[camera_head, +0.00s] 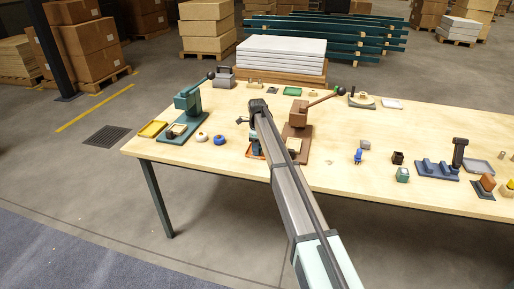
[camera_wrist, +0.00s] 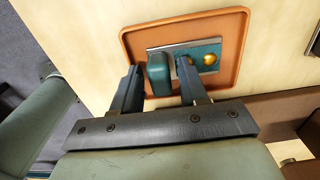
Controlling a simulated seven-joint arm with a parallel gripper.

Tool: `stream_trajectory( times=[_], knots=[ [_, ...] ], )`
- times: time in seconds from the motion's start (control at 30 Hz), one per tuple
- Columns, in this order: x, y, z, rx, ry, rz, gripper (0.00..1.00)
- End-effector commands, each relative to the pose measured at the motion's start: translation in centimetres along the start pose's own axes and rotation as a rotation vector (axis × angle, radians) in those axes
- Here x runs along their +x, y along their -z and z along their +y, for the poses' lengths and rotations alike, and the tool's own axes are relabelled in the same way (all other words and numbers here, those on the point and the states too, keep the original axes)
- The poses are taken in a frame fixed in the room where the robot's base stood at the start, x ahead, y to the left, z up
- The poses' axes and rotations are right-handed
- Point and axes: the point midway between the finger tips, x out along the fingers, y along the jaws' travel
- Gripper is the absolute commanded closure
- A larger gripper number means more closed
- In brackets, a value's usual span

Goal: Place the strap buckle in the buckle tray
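The strap buckle (camera_wrist: 158,72) appears to be the piece with a rounded teal block, a pale metal plate and round brass studs. It lies inside a terracotta tray (camera_wrist: 233,40), which I take as the buckle tray. In the head view the tray (camera_head: 250,153) shows only as an orange edge beside my arm, and the buckle is hidden. My gripper (camera_wrist: 157,75) is over the tray in the wrist view. Its two dark fingers stand apart on either side of the teal block. A gap shows at the right finger; contact at the left is unclear.
A teal lever press (camera_head: 187,105) stands to the left and a brown lever press (camera_head: 297,130) close to the right of my arm. A yellow tray (camera_head: 152,129) and a blue roll (camera_head: 219,140) sit at left. Several small parts and a blue rack (camera_head: 436,170) are at right.

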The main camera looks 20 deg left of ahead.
Motion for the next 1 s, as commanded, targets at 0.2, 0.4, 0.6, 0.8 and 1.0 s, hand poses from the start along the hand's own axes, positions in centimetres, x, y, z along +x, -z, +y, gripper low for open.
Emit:
stream_trajectory(
  times=[0.2,0.4,0.6,0.8,1.0],
  knots=[
    [0.0,0.0,0.1,0.000,-0.002,0.000,0.47],
    [-0.4,0.0,0.1,0.000,-0.003,0.000,0.47],
    [-2.8,0.0,0.1,0.000,0.000,-0.001,0.47],
    [-6.6,0.0,0.0,0.000,0.001,-0.001,0.47],
    [-9.9,0.0,0.0,0.000,0.001,-0.001,0.47]
  ],
)
